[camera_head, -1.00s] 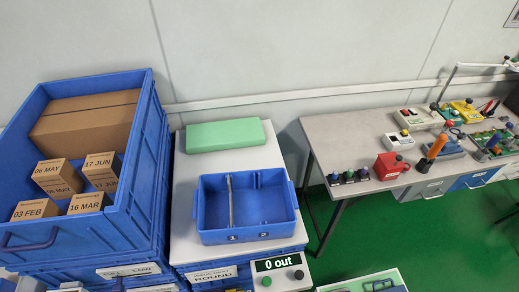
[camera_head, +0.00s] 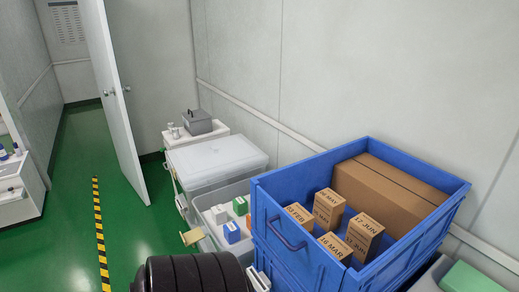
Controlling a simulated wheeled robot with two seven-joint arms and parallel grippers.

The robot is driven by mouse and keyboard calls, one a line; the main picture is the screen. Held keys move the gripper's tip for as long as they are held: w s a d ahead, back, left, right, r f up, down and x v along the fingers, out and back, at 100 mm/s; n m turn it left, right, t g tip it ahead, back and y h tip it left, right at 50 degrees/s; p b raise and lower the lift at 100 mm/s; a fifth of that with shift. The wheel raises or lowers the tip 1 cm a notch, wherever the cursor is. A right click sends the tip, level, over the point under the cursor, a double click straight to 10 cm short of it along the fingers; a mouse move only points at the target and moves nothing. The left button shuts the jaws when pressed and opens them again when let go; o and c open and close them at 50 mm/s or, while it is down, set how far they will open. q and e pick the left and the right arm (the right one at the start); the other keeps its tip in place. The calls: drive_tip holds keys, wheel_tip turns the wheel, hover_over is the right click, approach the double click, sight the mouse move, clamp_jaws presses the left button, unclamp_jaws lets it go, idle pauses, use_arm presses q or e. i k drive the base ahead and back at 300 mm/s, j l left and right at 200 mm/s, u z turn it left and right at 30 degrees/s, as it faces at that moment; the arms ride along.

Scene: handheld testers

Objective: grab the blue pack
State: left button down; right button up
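A small box with a blue side (camera_head: 231,233), which looks like the blue pack, sits in an open translucent bin (camera_head: 205,238) near the middle of the head view. Neither of my grippers shows in the head view.
A large blue crate (camera_head: 300,263) with several labelled cartons stands right of the bin. A lidded clear bin (camera_head: 215,160) is behind it. A white door (camera_head: 112,95) stands open at left. Green floor (camera_head: 70,215) with a striped line (camera_head: 100,235) is clear there.

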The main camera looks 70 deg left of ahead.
sight(232, 231)
drive_tip(key=u, duration=2.45)
drive_tip(key=i+j+z, duration=0.1)
drive_tip(key=i+j, duration=0.15)
drive_tip(key=j, duration=0.1)
